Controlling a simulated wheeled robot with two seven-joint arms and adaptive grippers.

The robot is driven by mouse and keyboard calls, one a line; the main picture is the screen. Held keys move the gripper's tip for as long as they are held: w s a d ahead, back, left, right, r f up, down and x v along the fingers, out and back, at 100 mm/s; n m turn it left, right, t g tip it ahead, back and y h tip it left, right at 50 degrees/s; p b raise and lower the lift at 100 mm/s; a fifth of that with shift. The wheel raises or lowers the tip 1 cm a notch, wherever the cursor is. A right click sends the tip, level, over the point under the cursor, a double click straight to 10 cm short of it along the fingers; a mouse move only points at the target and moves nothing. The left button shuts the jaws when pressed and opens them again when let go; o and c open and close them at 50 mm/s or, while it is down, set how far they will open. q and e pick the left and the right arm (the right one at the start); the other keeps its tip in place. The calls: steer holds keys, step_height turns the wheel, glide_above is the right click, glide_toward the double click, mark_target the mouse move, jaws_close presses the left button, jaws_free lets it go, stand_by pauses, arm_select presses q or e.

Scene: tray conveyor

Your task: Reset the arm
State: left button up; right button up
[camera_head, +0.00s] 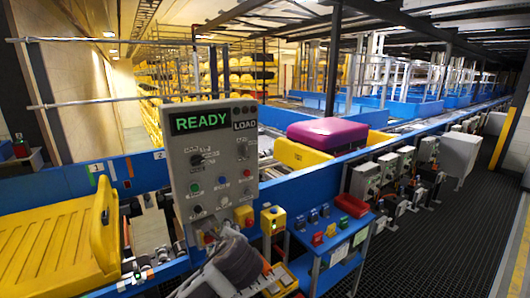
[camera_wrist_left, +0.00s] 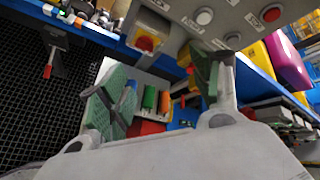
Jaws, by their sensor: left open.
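My left gripper (camera_head: 212,246) is low in front of the control panel (camera_head: 180,150) in the head view, its fingers partly hidden by its own grey body. In the left wrist view the gripper (camera_wrist_left: 158,88) is open. Its two green-padded fingers stand wide apart with nothing between them. The panel's lower edge, with white and red buttons (camera_wrist_left: 270,14), is beyond the fingers at the top right. A red-on-yellow button (camera_wrist_left: 147,42) is beyond the gap. My right gripper is in neither view.
The panel display (camera_head: 200,121) reads READY, beside a LOAD label. A yellow tray (camera_head: 50,250) is at left. A magenta case (camera_head: 327,131) sits in another yellow tray (camera_head: 296,155) on the conveyor. A blue stand (camera_head: 335,270) with coloured items is at right.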

arm_select(q)
steer(key=s+a+f+n+g+h, duration=0.2)
steer(key=s+a+f+n+g, duration=0.25)
steer(key=s+f+n, duration=0.7)
steer(key=s+a+f+n+g+h, duration=0.3)
steer(key=s+a+f+n, duration=0.35)
steer(key=s+f, duration=0.65)
steer(key=s+f+n+g, duration=0.1)
steer(key=s+f, duration=0.1)
steer(key=f, duration=1.5)
steer(key=s+f+g, duration=0.1)
steer(key=s+f, duration=0.1)
steer(key=f, duration=1.4)
steer(key=s+a+f+b, duration=0.1)
steer(key=s+a+f, duration=0.2)
steer(key=s+f, duration=1.7)
steer(key=shift+s+f+g+y+b, duration=0.2)
steer(key=shift+s+g+y+b, duration=0.15)
steer(key=shift+s, duration=0.8)
